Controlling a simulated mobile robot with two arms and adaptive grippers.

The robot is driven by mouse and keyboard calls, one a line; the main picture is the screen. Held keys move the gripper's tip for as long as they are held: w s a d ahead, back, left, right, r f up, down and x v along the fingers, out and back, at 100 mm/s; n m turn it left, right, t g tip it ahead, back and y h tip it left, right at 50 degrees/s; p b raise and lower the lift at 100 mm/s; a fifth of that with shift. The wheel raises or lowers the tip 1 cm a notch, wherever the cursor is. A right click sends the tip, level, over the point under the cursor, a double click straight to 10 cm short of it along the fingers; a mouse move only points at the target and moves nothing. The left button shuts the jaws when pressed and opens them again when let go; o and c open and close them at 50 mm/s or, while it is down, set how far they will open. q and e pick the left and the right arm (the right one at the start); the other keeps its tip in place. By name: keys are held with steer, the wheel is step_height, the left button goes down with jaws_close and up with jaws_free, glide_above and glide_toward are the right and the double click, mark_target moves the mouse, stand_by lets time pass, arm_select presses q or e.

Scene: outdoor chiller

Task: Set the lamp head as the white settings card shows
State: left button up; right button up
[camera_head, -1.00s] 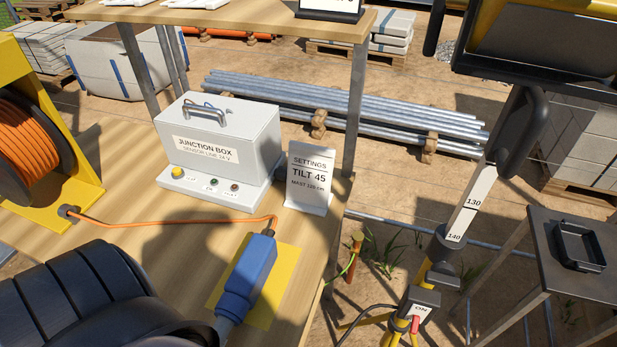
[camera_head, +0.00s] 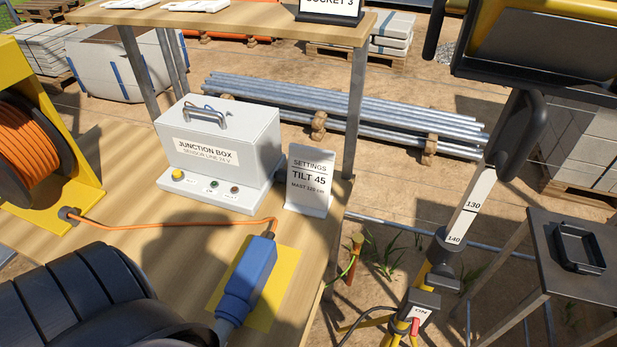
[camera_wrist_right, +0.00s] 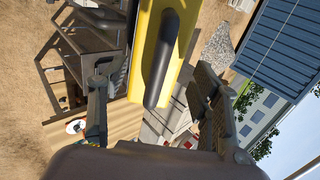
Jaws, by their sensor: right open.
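The lamp head (camera_head: 545,45), yellow with a dark face, is cut off at the top right of the head view. A black handle (camera_head: 518,130) hangs below it beside the pale mast (camera_head: 472,205), marked 130 and 140. The white settings card (camera_head: 308,180) stands on the bench and reads TILT 45, with a smaller mast line below. In the right wrist view my right gripper (camera_wrist_right: 153,80) is open, its fingers on either side of a black handle (camera_wrist_right: 162,60) against a yellow body. I cannot tell whether they touch it. My left gripper is out of view.
A junction box (camera_head: 220,150), an orange cable reel (camera_head: 30,150) and a blue plug (camera_head: 250,275) are on the wooden bench (camera_head: 130,240). A red-and-white ON switch (camera_head: 418,318) is low on the mast stand. A dark side table (camera_head: 550,250) holds a black tray (camera_head: 578,248).

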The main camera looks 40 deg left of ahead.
steer(key=p+v, duration=0.2)
steer(key=v, duration=0.4)
steer(key=shift+s+r, duration=0.15)
steer(key=shift+r, duration=0.05)
steer(key=shift+d, duration=0.1)
steer(key=v, duration=1.2)
